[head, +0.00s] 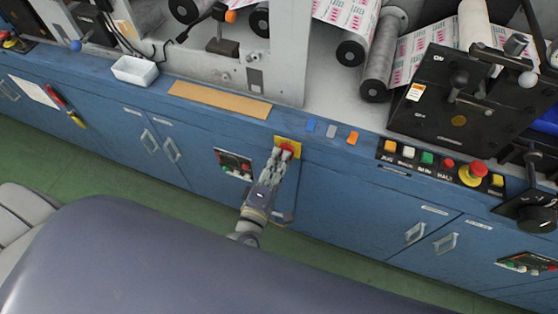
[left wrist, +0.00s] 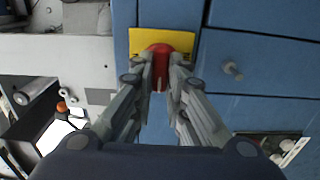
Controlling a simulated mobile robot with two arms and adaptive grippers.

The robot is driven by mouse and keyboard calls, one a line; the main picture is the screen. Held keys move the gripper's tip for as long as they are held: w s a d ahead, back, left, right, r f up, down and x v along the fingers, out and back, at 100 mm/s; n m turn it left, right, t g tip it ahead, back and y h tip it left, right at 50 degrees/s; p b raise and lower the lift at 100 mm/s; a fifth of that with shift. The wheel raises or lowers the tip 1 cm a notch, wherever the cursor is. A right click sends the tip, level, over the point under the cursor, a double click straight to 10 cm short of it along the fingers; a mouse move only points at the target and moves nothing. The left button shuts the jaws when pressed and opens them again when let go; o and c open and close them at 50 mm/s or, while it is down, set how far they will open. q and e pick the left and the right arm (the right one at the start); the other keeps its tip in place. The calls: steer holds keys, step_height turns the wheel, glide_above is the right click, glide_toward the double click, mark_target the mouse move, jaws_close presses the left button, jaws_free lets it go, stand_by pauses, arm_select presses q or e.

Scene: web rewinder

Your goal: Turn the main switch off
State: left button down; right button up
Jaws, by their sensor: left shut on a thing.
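The main switch is a red knob (head: 289,145) on a yellow plate (head: 278,140), on the front of the blue cabinet just below its top edge. My left gripper (head: 281,154) reaches up to it and covers much of it. In the left wrist view the red knob (left wrist: 168,47) sits before the yellow plate (left wrist: 138,38), with a narrow red part between the fingers. My left gripper (left wrist: 160,75) is shut on this knob, one finger on each side. My right gripper is not in view.
A small button panel (head: 233,164) is just left of my left gripper. A row of buttons with a red emergency stop (head: 473,172) is on the right. A white tray (head: 134,69) and a tan board (head: 219,100) lie on the ledge. Cabinet handles (head: 415,232) stick out.

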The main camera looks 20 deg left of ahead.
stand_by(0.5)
arm_select(q)
steer(key=c, duration=1.6)
jaws_free()
steer(key=s, duration=1.2)
steer(key=shift+a, duration=0.2)
steer(key=shift+f, duration=0.1)
